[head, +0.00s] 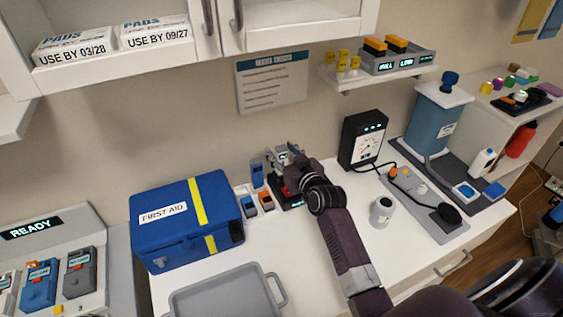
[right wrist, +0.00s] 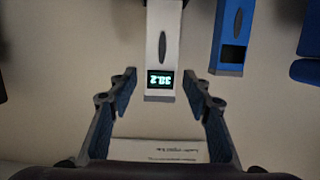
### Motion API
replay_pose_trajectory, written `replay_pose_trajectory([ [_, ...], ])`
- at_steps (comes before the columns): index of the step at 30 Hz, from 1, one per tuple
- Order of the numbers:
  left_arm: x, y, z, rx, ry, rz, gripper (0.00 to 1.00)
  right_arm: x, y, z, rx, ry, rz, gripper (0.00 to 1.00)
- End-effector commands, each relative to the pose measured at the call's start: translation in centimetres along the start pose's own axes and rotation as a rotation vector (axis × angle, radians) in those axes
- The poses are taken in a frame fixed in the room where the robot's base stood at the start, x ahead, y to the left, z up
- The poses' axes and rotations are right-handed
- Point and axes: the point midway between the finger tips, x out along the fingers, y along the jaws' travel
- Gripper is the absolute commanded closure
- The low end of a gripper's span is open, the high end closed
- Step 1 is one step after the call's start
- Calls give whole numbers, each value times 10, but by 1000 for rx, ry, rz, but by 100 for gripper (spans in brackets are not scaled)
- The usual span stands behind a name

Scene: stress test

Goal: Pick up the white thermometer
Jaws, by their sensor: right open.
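The white thermometer (right wrist: 163,42) shows in the right wrist view with a small lit display that reads upside down. Its display end lies between the fingertips of my right gripper (right wrist: 159,82), with a gap on each side. My right gripper is open and empty. A blue thermometer-like device (right wrist: 231,42) is beside the white one, to the right there. In the head view my right gripper (head: 287,158) is at the back of the counter and largely hides the white thermometer. The blue device (head: 257,174) stands just left of it. My left gripper is not in view.
A blue first aid case (head: 180,240) stands left of my right arm, with a grey tray (head: 225,297) in front. A black monitor (head: 361,140) and a white jar (head: 381,211) stand to the right. A shelf (head: 375,80) hangs above. The counter right of the tray has free room.

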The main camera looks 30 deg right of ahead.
Motion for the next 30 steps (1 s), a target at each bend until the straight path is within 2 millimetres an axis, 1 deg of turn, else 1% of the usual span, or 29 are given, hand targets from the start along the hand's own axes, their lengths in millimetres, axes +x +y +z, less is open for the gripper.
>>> replay_pose_trajectory([
  [3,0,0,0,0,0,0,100,0,0,0,0,0,0,55],
  [15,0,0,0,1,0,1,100,0,0,0,-1,-1,0,99],
  [25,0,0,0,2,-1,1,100,-1,0,-3,-1,1,0,100],
  [30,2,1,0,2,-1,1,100,-4,0,-18,-1,3,0,100],
])
